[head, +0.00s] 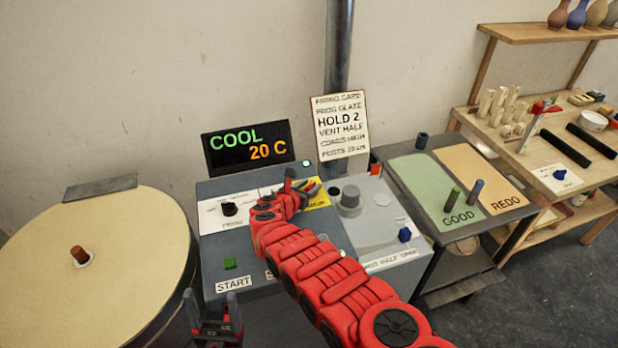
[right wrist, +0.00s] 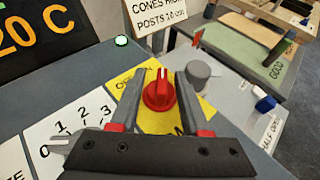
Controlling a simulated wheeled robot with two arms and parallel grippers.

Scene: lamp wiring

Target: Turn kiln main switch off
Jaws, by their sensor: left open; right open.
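The kiln main switch is a red knob (right wrist: 159,92) with a white pointer mark on a yellow plate (right wrist: 140,78). The pointer aims roughly toward the top of the right wrist view. My right gripper (right wrist: 160,78) is open, with one finger on each side of the knob; I cannot tell whether they touch it. In the head view my right gripper (head: 300,186) hides the knob, and part of the yellow plate (head: 318,198) shows beside it. The plate's lettering is partly covered. My left gripper (head: 217,318) is open and empty, low before the panel.
The display (head: 248,147) reads COOL 20 C. A dial (head: 229,208), a green START button (head: 230,263), a grey knob (head: 349,199) and a blue knob (head: 404,234) surround the switch. The round kiln (head: 125,235) stands left, the GOOD/REDO table (head: 437,222) right.

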